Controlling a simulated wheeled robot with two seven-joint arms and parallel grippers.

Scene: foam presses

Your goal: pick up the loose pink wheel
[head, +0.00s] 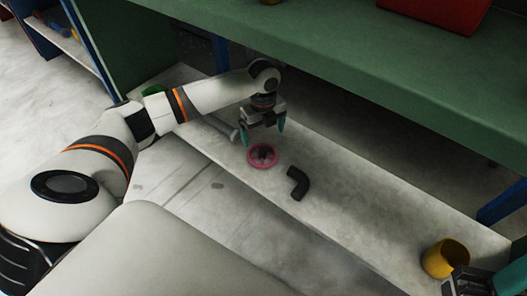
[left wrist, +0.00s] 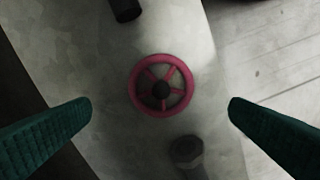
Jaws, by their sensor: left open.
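The pink wheel (head: 262,156) lies flat on the low grey shelf under the green bench. It has a pink rim, spokes and a dark hub. In the left wrist view the wheel (left wrist: 161,86) sits a little above the middle of the picture, between the two teal fingertips and apart from both. My left gripper (head: 262,132) is open and empty, pointing down just above and behind the wheel; its fingers also show in the left wrist view (left wrist: 160,106). Part of my right gripper (head: 480,282) shows at the bottom right corner, cut off by the frame.
A black bent pipe (head: 298,184) lies right of the wheel. A grey bolt-like piece (left wrist: 187,152) lies close to the wheel on its other side. A yellow cup-like piece (head: 445,258) is at the shelf's right end. The green bench top (head: 330,50) overhangs the shelf.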

